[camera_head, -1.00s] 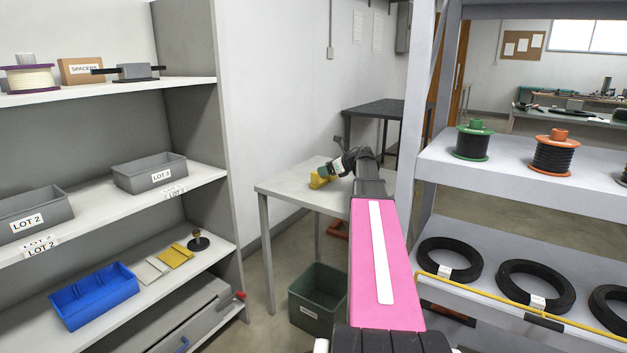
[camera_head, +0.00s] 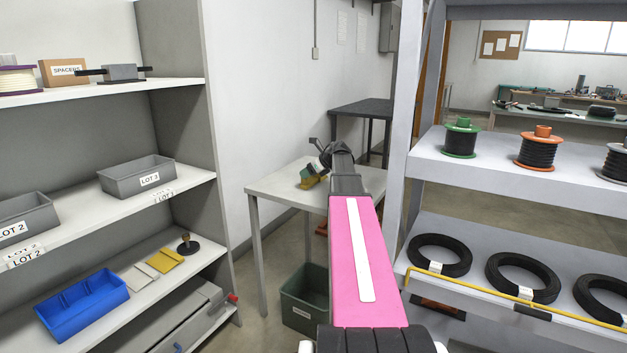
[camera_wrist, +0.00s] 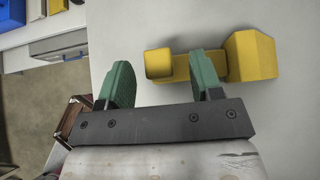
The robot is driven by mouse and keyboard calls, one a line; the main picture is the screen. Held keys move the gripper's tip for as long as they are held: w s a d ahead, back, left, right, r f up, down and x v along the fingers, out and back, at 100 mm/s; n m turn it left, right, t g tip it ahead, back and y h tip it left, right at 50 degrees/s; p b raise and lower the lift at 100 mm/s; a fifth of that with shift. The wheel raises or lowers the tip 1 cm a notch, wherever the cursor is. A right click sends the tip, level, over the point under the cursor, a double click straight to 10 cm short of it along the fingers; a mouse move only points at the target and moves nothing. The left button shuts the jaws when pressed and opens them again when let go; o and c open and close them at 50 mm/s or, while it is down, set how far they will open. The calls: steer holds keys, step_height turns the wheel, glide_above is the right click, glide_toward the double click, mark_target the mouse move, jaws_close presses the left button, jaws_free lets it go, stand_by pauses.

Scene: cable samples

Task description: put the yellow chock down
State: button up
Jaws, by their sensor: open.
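The yellow chock (camera_wrist: 252,57) lies on the pale table top in the wrist view. It has a small block at the left, a larger block at the right and a narrower bar between. My gripper (camera_wrist: 163,62) is open, its two green fingers spread apart. The right finger overlaps the chock's narrow bar in the picture; the left finger is clear of the chock on its left. I cannot tell whether a finger touches it. In the head view the chock (camera_head: 308,184) is small and partly hidden by my gripper (camera_head: 314,171).
The grey table (camera_head: 275,188) has bare top around the chock. A dark green bin (camera_head: 304,309) stands on the floor below. Shelves with a blue tray (camera_head: 82,304) and grey LOT bins (camera_head: 137,177) are at left. A rack with cable spools (camera_head: 461,139) and coils (camera_head: 440,256) is at right.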

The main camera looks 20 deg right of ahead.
steer(key=x, duration=0.4)
steer(key=shift+a, duration=0.1)
jaws_close()
steer(key=shift+r, duration=0.1)
steer(key=shift+r, duration=0.1)
